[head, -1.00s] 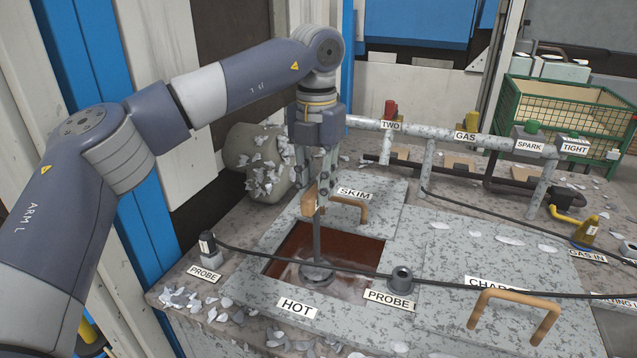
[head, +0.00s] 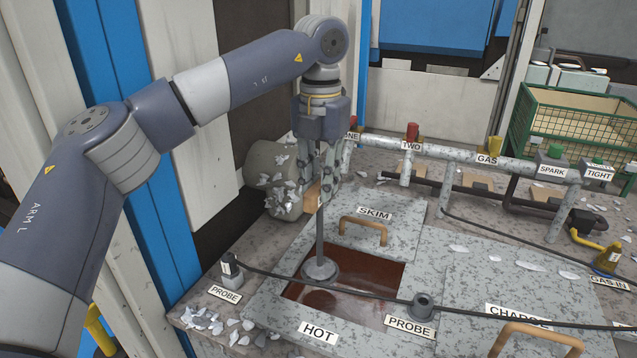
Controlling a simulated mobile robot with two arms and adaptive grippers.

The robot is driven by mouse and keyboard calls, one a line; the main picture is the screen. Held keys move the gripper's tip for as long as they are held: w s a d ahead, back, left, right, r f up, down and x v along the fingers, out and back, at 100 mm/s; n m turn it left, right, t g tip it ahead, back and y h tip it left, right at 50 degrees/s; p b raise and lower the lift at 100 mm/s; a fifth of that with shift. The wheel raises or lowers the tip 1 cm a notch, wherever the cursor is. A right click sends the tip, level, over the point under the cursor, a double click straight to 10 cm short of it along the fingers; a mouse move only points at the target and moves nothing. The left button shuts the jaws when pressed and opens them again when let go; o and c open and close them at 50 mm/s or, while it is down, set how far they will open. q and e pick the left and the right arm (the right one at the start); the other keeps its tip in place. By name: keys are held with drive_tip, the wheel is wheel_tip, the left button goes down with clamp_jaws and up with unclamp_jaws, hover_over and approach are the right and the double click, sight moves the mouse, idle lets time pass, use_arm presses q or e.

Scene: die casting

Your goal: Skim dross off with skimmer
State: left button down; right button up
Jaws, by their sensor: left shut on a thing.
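My left gripper (head: 318,178) points down and is shut on the upper part of the skimmer (head: 319,262). The skimmer has a thin upright grey rod and a round grey disc at its lower end. The disc is over the far left part of the open skim well (head: 365,282), which holds dark red-brown melt. I cannot tell whether the disc touches the melt. The lid labelled SKIM (head: 385,217), with a tan handle, lies behind the opening. Separate dross on the melt is hard to make out. My right gripper is not in view.
A cable (head: 465,310) runs across the near side of the well, past a PROBE fitting (head: 422,307). A grey pot crusted with flakes (head: 272,172) stands behind left. Pipes with GAS valves (head: 487,160) line the back. The CHARGE lid (head: 500,270) is right.

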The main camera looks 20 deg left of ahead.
use_arm(q)
drive_tip(key=shift+a+r, duration=0.2)
drive_tip(key=shift+r, duration=0.4)
drive_tip(key=shift+a+r, duration=0.15)
drive_tip(key=shift+r, duration=0.4)
drive_tip(key=shift+w+d+r, duration=0.15)
